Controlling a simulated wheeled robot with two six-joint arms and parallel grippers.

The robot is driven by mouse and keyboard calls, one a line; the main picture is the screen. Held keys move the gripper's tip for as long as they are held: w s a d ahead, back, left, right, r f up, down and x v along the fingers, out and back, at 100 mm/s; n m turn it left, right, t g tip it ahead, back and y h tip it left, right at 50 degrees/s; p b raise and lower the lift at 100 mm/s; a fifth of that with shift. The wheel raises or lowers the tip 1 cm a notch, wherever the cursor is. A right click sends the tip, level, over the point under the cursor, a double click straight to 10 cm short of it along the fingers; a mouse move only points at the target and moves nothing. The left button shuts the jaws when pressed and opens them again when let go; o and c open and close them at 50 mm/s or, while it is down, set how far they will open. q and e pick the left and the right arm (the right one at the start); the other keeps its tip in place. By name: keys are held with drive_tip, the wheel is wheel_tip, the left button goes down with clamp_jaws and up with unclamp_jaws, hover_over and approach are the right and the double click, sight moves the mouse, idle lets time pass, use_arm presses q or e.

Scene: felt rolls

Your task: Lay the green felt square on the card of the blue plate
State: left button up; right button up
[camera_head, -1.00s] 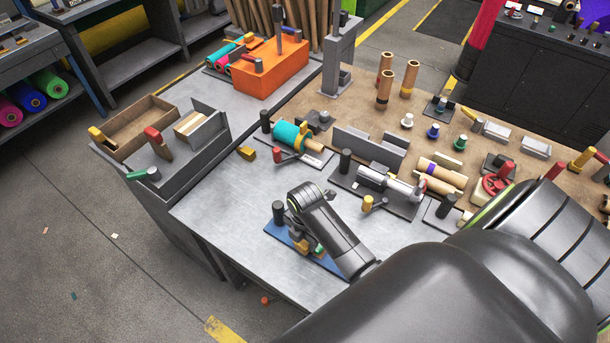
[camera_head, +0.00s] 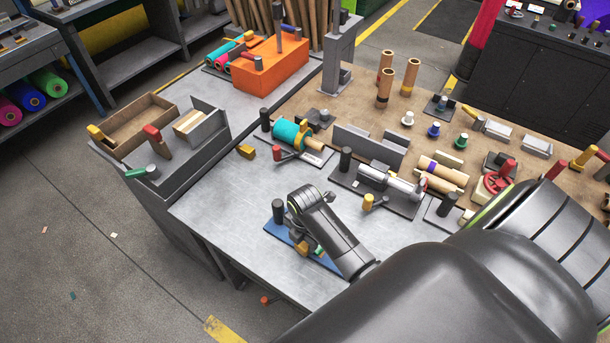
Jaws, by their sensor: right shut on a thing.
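The blue plate (camera_head: 275,229) lies on the near part of the grey bench top, with a black upright post on its left end. My right arm reaches in from the right and its wrist covers much of the plate. My right gripper (camera_head: 301,240) points down over the plate, mostly hidden behind the wrist. It is shut on the green felt square (camera_head: 319,251), of which only a small green bit shows beside the wrist. My left gripper is not in view.
A grey plate with a metal roller (camera_head: 388,181) and a yellow-knobbed lever (camera_head: 368,201) stands close behind my wrist. A teal roll (camera_head: 290,134) stands farther back. A loose yellow block (camera_head: 247,151) lies to the left. The bench between tray and blue plate is clear.

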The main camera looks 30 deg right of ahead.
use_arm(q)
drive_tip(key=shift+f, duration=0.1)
use_arm(e)
drive_tip(key=shift+f, duration=0.2)
drive_tip(key=o, duration=1.3)
drive_tip(key=shift+c, duration=0.2)
drive_tip(key=shift+r, duration=0.1)
